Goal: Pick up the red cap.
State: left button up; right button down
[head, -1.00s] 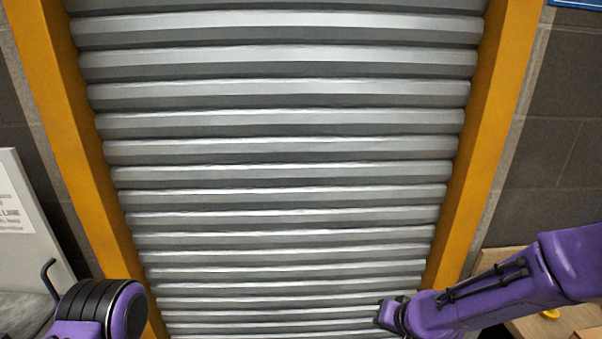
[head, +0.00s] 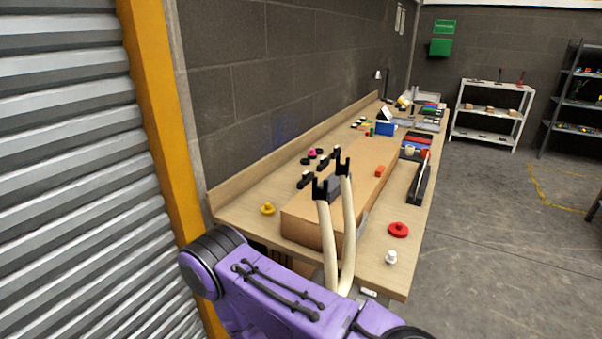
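A red round cap (head: 398,230), a flat disc with a raised middle, lies on the near right part of the wooden workbench (head: 277,182) in the head view. It lies right of a large brown box (head: 306,219), near the bench's right edge, and nothing touches it. A purple arm (head: 280,305) of mine crosses the bottom of the view, left of and nearer than the cap.
A white knob (head: 390,257) lies near the cap, a yellow one (head: 268,209) left of the box. A yellow post (head: 161,130) and shutter stand left. Floor right of the bench is clear.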

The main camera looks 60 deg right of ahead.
aim_at(397, 230)
jog(key=u, duration=0.05)
jog(key=k, duration=0.3)
jog(key=u, duration=1.75)
jog(key=i, duration=0.6)
jog(key=z, duration=4.35)
jog(key=i, duration=0.5)
jog(key=z, duration=0.05)
jog(key=k, duration=0.35)
